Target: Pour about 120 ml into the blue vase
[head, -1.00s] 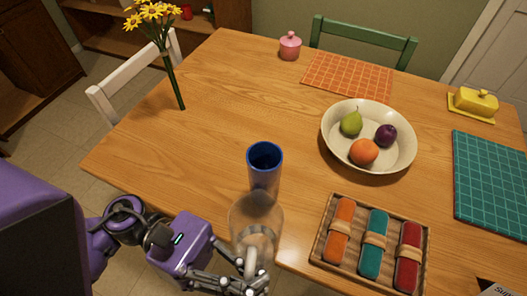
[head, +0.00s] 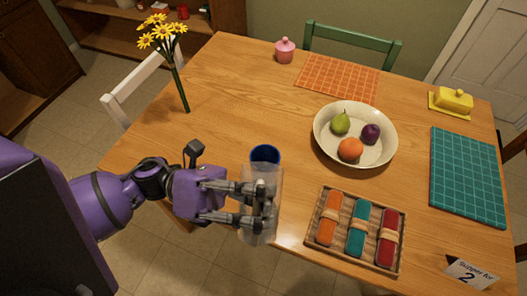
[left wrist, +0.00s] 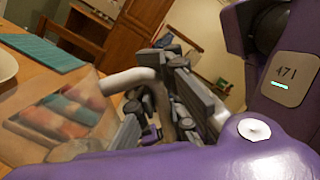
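The blue vase (head: 265,154) stands upright near the table's front edge in the head view; its lower part is hidden behind a clear jug (head: 262,178). My left gripper (head: 262,205) reaches in from the left, its fingers overlapping the jug. In the left wrist view, the gripper (left wrist: 158,100) is closed around the jug's pale handle (left wrist: 132,78), and the jug's see-through wall (left wrist: 70,115) is at left. The jug looks roughly upright, in front of the vase. I cannot tell how much liquid is in it. My right gripper is not in view.
Yellow flowers (head: 163,35) stand at back left. A teal mat (head: 468,178), a butter dish (head: 453,101) and a sign (head: 470,274) are at right.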

